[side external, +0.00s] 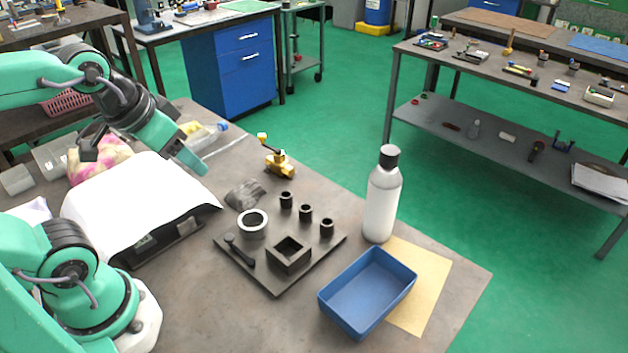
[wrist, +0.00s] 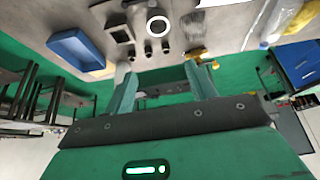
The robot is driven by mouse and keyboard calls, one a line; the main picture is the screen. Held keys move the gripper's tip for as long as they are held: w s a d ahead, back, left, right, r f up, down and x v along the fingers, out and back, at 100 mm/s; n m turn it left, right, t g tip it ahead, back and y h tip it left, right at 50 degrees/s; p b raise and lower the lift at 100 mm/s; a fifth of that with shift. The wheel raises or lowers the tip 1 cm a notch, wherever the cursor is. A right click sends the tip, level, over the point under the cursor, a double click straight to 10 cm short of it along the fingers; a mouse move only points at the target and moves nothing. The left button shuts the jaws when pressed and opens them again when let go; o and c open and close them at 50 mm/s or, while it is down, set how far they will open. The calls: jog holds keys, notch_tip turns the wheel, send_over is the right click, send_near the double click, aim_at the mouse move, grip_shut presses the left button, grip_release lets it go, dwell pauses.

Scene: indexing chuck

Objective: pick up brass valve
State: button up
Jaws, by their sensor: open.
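The brass valve (side external: 280,164) stands on the grey workbench, near its far edge, with a yellow handle or knob at its upper left. My gripper (side external: 200,166) is above the bench to the left of the valve, apart from it. In the wrist view my gripper (wrist: 163,82) shows two teal fingers spread apart with nothing between them. The valve (wrist: 196,53) shows there just beyond the tip of the right finger, which may cover part of it.
A dark fixture plate (side external: 274,281) with a ring, a square socket and several small cylinders lies right of a crumpled grey cloth (side external: 245,194). A white bottle (side external: 382,200) and blue tray (side external: 342,316) stand further right. A white sheet (side external: 130,205) covers something at left.

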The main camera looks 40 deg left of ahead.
jog(key=w, duration=0.1)
jog(key=n+g, duration=0.6)
jog(key=n, duration=1.3)
send_over(279, 150)
jog(key=f, duration=1.5)
jog(key=shift+s+d+f, duration=0.15)
jog(key=shift+d+f, duration=0.05)
jog(key=shift+a+f, duration=0.15)
jog(key=shift+f, duration=0.2)
jog(key=shift+f, duration=1.3)
jog(key=shift+f, duration=0.1)
